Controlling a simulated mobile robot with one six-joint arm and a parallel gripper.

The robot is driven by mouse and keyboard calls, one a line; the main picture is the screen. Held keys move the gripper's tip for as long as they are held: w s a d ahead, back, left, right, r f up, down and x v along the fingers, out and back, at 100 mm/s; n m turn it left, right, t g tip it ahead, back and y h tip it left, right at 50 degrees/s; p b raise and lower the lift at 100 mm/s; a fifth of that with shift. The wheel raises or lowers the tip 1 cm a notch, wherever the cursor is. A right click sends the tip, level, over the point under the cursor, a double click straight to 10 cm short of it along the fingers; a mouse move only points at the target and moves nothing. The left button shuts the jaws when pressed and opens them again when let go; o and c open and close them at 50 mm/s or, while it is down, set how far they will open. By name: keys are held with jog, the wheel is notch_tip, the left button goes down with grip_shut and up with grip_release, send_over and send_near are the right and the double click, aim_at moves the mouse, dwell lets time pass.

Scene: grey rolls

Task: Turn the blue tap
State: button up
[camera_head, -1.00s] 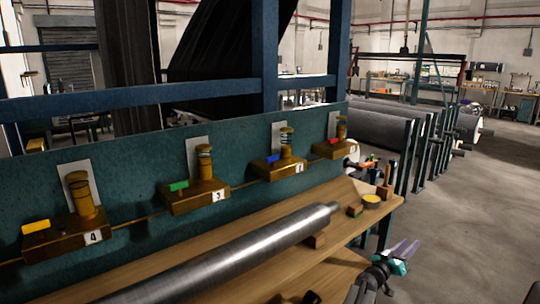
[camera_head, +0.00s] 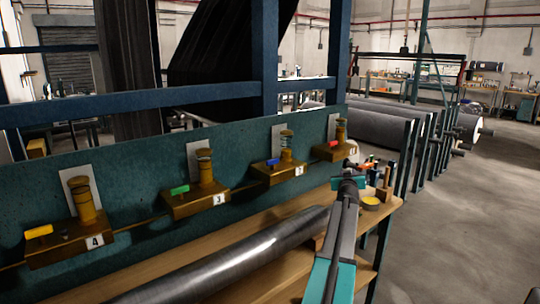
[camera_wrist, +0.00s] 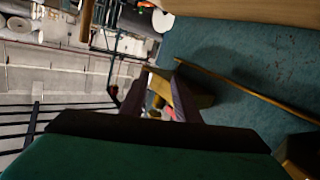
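The blue tap (camera_head: 272,162) is a small blue handle on a brass block fixed to the teal panel, second from the right in the row in the head view. It looks uncovered there. My gripper (camera_wrist: 162,72) is open and empty in the wrist view, its two dark fingers apart. In the head view my arm reaches up over the bench, to the right of the blue tap, and the fingers are hard to make out. A brass block (camera_wrist: 188,96) with a bit of red beside it shows behind the fingers in the wrist view.
A red tap (camera_head: 333,144) sits right of the blue one; green (camera_head: 180,190) and yellow (camera_head: 38,232) taps sit left. A grey roller (camera_head: 225,268) lies on the wooden bench (camera_head: 275,290). A yellow-filled bowl (camera_head: 371,202) stands at the bench's right end. Floor to the right is clear.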

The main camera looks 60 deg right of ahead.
jog(key=w+a+r+y, duration=0.25)
jog(key=w+r, duration=0.25)
jog(key=w, duration=0.3)
notch_tip(320, 180, up, 22)
jog(key=m+g+y+p, duration=0.3)
jog(key=m+g+y, duration=0.35)
jog(key=m, duration=0.25)
send_over(271, 160)
jog(key=s+d, duration=0.2)
jog(key=s, duration=0.3)
jog(key=w+a+f+y+b, duration=0.1)
jog(key=w+a+f+y, duration=0.1)
jog(key=w+a, duration=0.5)
jog(key=shift+y+b, duration=0.3)
jog(key=shift+b, duration=0.05)
jog(key=shift+s+f, duration=0.1)
jog(key=x, duration=1.3)
jog(key=shift+s+d+f+p, duration=0.1)
jog(key=shift+d+f+p, duration=0.15)
jog(key=shift+p, duration=0.15)
jog(key=shift+c, duration=0.2)
